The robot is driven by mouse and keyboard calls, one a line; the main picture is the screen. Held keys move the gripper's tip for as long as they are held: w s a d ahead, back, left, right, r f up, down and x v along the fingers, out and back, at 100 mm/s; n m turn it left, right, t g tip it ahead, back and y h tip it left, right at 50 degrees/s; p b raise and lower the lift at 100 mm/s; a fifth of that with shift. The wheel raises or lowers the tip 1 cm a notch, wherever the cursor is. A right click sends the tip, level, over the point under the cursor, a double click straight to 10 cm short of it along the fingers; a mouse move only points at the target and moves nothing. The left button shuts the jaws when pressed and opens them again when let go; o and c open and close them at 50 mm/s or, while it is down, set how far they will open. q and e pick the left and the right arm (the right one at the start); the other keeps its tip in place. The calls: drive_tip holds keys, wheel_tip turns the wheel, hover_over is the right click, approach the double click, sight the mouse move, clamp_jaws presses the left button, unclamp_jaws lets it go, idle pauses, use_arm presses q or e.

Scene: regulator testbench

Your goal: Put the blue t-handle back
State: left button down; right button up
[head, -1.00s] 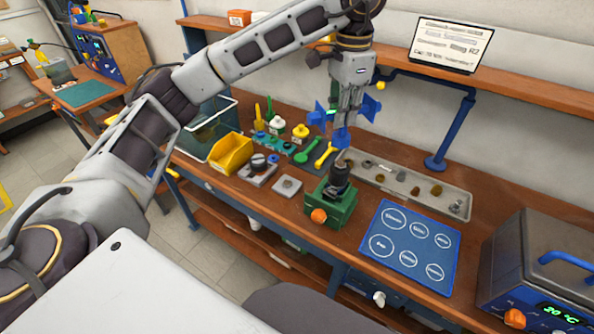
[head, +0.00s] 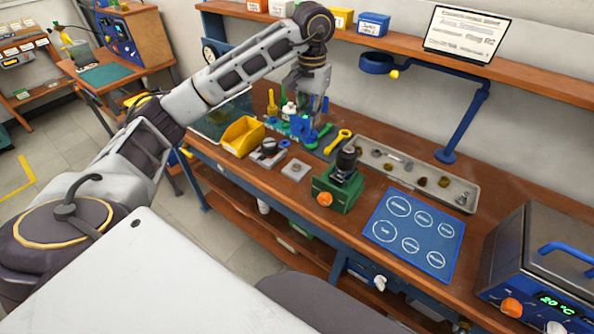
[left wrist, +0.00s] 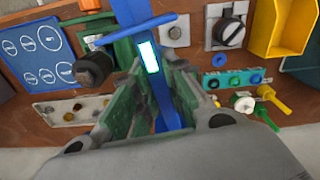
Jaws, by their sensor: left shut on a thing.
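My left gripper (head: 309,118) is above the back-left part of the workbench, pointing down. It is shut on the blue t-handle (head: 299,126), whose blue shaft and crossbar stick out beyond the fingers in the left wrist view (left wrist: 136,29). A teal strip with coloured round spots (left wrist: 236,79) lies on the bench to the right of the fingers in the left wrist view. In the head view the gripper partly hides this area, and I cannot tell whether the handle touches anything. My right gripper is not in view.
A yellow bin (head: 242,136) stands left of the gripper. Yellow and green upright tools stand behind it, and a yellow wrench (head: 339,140) lies to its right. A green fixture (head: 337,190) holds a black part. A blue mat (head: 413,232) and a long parts tray (head: 460,198) are further right.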

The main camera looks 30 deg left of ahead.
use_arm(q)
drive_tip(key=shift+s+a+f+n, duration=0.15)
drive_tip(key=shift+a+f+n, duration=0.25)
drive_tip(key=shift+a, duration=0.2)
drive_tip(key=shift+s+a+f+n, duration=0.2)
drive_tip(key=shift+a+f+n, duration=0.2)
drive_tip(key=shift+a, duration=0.25)
drive_tip(key=shift+s+a+f+n, duration=0.15)
drive_tip(key=shift+a+f+n, duration=0.15)
drive_tip(key=shift+a+n, duration=0.25)
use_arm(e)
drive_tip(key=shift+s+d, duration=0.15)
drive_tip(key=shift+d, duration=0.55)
use_arm(q)
drive_tip(key=shift+f, duration=0.1)
wheel_tip(320, 180, down, 6)
drive_tip(key=shift+r, duration=0.2)
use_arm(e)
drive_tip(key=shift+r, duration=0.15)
use_arm(q)
drive_tip(key=shift+f, duration=0.15)
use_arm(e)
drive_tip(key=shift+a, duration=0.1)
use_arm(q)
drive_tip(key=shift+f+p, duration=0.35)
drive_tip(key=shift+f, duration=1.6)
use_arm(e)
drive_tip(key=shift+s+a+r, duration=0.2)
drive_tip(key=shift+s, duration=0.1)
